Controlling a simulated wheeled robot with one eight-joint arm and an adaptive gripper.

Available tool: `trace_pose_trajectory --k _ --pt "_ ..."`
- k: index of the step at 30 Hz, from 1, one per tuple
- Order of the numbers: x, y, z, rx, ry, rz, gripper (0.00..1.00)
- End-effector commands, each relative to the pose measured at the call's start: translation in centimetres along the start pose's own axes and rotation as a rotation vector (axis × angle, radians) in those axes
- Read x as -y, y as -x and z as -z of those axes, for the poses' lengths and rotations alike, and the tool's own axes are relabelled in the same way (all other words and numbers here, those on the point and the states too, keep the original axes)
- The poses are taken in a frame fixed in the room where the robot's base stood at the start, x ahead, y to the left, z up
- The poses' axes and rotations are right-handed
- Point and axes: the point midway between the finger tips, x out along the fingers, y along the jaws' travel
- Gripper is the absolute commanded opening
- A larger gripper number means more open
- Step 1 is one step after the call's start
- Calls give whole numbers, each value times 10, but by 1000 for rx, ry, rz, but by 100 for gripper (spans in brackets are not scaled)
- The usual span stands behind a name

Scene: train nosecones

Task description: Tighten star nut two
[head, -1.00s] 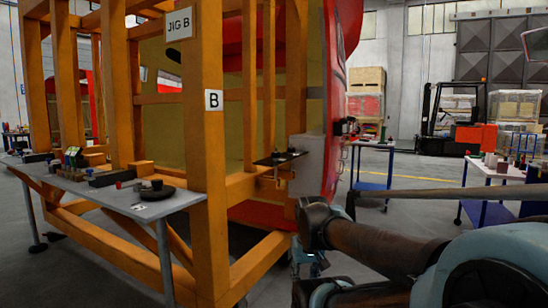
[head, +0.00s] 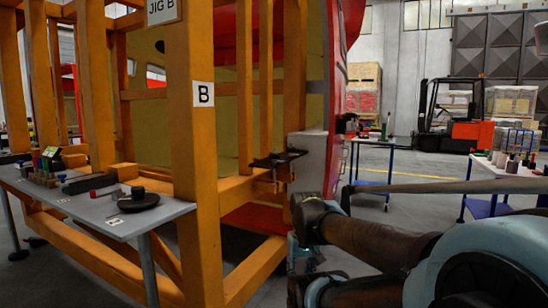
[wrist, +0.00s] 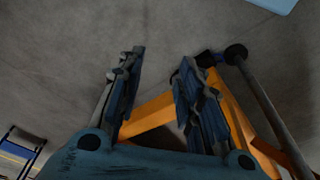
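I cannot make out star nut two for certain in any view. A dark bracket plate (head: 278,158) with small dark fittings sticks out from the orange jig's right side in the head view, too small to read in detail. My gripper (wrist: 160,80) is open and empty in the wrist view, with its two blue-grey fingers apart above the grey floor. In the head view my arm reaches in from the lower right, below and right of the bracket, and hides part of the space there.
The orange jig frame (head: 194,130), marked B, stands in front. A grey side table (head: 90,205) at left holds blocks and a dark round dish (head: 138,201). A blue-legged table (head: 388,146), another table (head: 490,174) and a forklift (head: 440,118) stand at right. Open floor lies between.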

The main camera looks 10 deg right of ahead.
Motion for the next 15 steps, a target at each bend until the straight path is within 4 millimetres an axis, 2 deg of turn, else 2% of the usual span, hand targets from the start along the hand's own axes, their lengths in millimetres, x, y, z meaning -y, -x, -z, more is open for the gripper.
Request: trace_pose_trajectory --k 2,5,6,11,15 --pt "0 0 0 0 0 0 36" --pt "-1 6 -6 -11 -2 -6 58" --pt "-2 8 -4 -12 -5 -13 62" --pt "-16 20 19 -20 -42 -94 62" --pt "-36 38 56 -53 -104 -215 62"
